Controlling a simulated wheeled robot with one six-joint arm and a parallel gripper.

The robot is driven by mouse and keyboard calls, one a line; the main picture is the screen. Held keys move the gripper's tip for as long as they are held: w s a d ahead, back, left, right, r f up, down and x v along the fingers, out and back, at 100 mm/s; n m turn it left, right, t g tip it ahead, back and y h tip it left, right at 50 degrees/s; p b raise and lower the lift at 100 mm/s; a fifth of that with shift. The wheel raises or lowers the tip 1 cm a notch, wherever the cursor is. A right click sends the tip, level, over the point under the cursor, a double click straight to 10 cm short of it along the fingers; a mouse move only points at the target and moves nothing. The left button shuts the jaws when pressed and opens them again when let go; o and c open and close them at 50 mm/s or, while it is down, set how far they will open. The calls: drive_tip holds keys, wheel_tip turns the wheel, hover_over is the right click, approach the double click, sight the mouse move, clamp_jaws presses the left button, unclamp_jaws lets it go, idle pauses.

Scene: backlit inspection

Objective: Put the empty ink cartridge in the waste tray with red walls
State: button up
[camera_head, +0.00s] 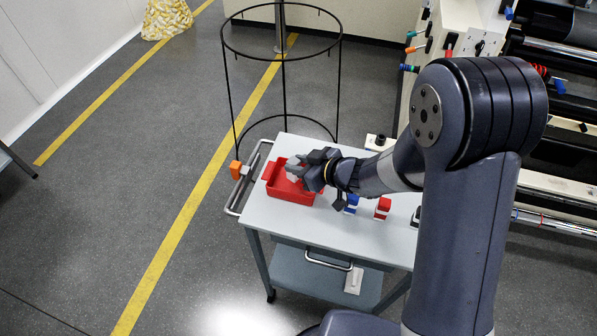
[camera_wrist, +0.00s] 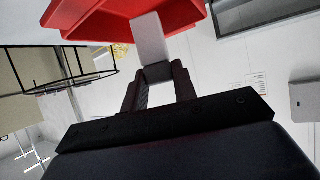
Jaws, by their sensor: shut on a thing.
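The red-walled waste tray (camera_head: 291,195) sits at the left end of the grey cart top. My gripper (camera_head: 297,172) is over the tray, shut on a pale grey cartridge (camera_head: 291,166). In the wrist view the cartridge (camera_wrist: 151,40) stands out from between my fingertips (camera_wrist: 158,75) and overlaps the red tray (camera_wrist: 88,18) in the picture. I cannot tell whether it touches the tray. My gripper and wrist hide part of the tray's right side.
A blue-and-white cartridge (camera_head: 351,204) and a red-and-white cartridge (camera_head: 382,208) stand on the cart top (camera_head: 300,229), right of the tray. A dark item (camera_head: 415,217) is partly behind my arm. A black wire hoop frame (camera_head: 283,62) stands behind the cart.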

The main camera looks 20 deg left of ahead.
drive_tip(key=shift+f, duration=1.55)
drive_tip(key=shift+f, duration=0.1)
drive_tip(key=o, duration=0.9)
drive_tip(key=shift+o, duration=0.2)
drive_tip(key=shift+r, duration=0.25)
drive_tip(key=v, duration=1.2)
drive_tip(key=shift+f, duration=0.1)
